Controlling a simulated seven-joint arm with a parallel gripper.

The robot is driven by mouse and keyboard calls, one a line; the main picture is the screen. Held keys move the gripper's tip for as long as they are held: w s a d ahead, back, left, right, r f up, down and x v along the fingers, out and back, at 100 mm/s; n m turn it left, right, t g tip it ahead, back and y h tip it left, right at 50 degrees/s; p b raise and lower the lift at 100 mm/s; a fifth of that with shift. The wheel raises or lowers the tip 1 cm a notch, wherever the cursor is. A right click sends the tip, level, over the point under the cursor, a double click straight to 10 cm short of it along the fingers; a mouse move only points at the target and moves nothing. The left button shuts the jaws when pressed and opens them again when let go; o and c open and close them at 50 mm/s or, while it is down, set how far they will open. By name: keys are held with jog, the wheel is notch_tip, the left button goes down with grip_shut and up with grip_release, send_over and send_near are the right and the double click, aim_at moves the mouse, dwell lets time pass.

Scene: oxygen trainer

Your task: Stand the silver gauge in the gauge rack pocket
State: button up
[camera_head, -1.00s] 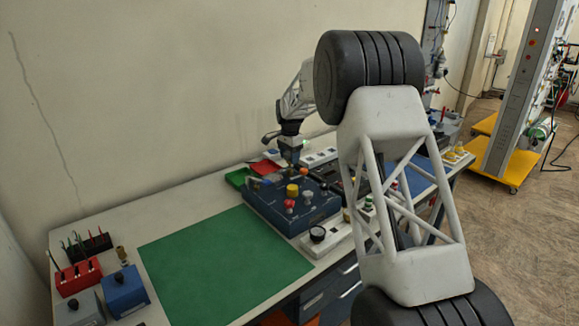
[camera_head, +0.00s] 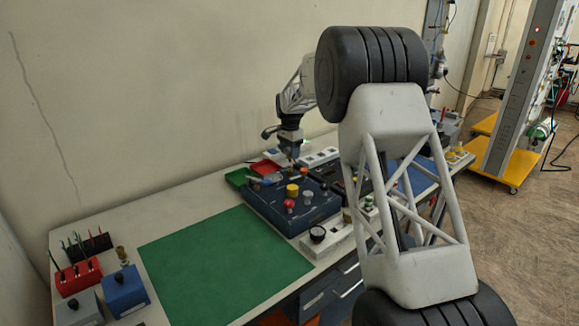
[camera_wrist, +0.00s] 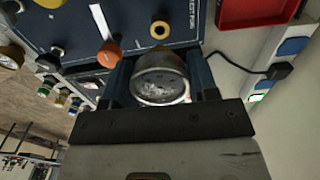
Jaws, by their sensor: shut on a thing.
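My gripper (camera_wrist: 160,82) is shut on the silver gauge (camera_wrist: 160,78), with one dark finger on each side of it. The gauge has a round silver rim and a pale dial, which faces the wrist camera. In the head view my gripper (camera_head: 290,157) is above the back of the blue test panel (camera_head: 265,210); the gauge is too small to make out there. A pale block (camera_head: 335,241) with a black round gauge (camera_head: 317,234) stands at the panel's front right. It may be the gauge rack, but I cannot tell its pockets.
The panel carries a yellow knob (camera_head: 292,190), a red knob (camera_head: 289,204) and an orange knob (camera_wrist: 108,54). A red tray (camera_wrist: 255,14) and a white socket strip (camera_wrist: 285,62) are nearby. The green mat (camera_head: 220,265) is clear. A red holder (camera_head: 78,278) stands at left.

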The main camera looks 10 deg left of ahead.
jog(key=s+d+r+n, duration=0.2)
jog(key=s+d, duration=0.2)
jog(key=d, duration=0.5)
jog(key=s+d+r+n, duration=0.1)
jog(key=s+d+n, duration=0.25)
jog(key=d, duration=0.45)
jog(key=s+d+r+n, duration=0.2)
jog(key=s+d, duration=0.2)
jog(key=d, duration=0.5)
jog(key=s+a+f+m, duration=0.3)
jog(key=s+a+f, duration=0.1)
jog(key=s, duration=0.3)
jog(key=s+a+f+m, duration=0.4)
jog(key=s+a, duration=0.1)
jog(key=s, duration=0.3)
jog(key=shift+s, duration=0.25)
jog(key=shift+m, duration=0.25)
jog(key=shift+f, duration=0.15)
jog(key=shift+f, duration=2.35)
